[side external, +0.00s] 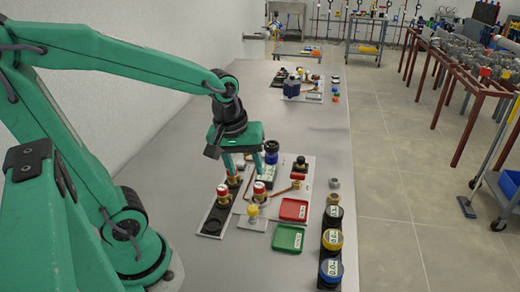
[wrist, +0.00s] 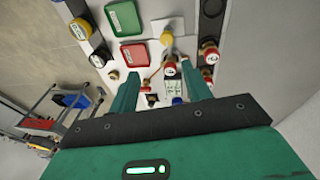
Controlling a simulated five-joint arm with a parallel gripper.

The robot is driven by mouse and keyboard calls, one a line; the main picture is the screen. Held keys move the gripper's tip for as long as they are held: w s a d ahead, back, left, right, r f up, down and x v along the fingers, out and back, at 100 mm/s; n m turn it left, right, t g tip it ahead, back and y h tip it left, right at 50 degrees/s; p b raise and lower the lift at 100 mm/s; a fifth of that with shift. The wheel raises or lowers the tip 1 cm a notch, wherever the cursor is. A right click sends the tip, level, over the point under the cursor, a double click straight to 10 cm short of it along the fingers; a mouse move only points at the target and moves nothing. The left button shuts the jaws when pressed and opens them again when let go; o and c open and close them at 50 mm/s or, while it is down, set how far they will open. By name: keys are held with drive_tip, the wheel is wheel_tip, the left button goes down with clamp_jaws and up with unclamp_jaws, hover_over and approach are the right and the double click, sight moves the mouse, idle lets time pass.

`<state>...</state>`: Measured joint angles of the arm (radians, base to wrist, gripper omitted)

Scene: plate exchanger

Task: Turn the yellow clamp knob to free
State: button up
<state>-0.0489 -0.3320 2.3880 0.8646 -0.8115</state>
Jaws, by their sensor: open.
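The yellow clamp knob (side external: 253,210) stands upright on a small light grey plate at the front of the work board. In the wrist view the yellow knob (wrist: 167,40) sits on its pale plate, beyond the fingertips. My gripper (side external: 246,173) points down over the board, behind the knob in the side view and apart from it. In the wrist view my gripper (wrist: 160,72) has its two green fingers spread, with nothing held between them. A red-capped brass valve (wrist: 169,68) shows in the gap between the fingers, below the knob. I cannot read the knob's setting.
Red-and-white capped valves (side external: 222,196) stand close to the knob. A red tray (side external: 293,209) and a green tray (side external: 287,239) lie to its right. A black rack with a yellow-lidded jar (side external: 332,240) stands near the table's right edge. The table behind the board is mostly clear.

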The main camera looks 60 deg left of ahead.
sight(253, 208)
drive_tip(key=shift+w+a+f+n+g, duration=0.25)
drive_tip(key=shift+w+f+n+g, duration=0.2)
drive_tip(key=shift+f+n, duration=0.8)
drive_tip(key=shift+w+a+f+n+g, duration=0.2)
drive_tip(key=shift+w+f+n+g, duration=0.25)
drive_tip(key=shift+f+n, duration=0.85)
drive_tip(key=shift+w+a+f+n+g, duration=0.25)
drive_tip(key=shift+w+f+n+g, duration=0.2)
drive_tip(key=shift+f+n, duration=0.8)
drive_tip(key=shift+r+n, duration=0.2)
drive_tip(key=shift+n, duration=0.1)
drive_tip(key=shift+f, duration=3.8)
drive_tip(key=c, duration=1)
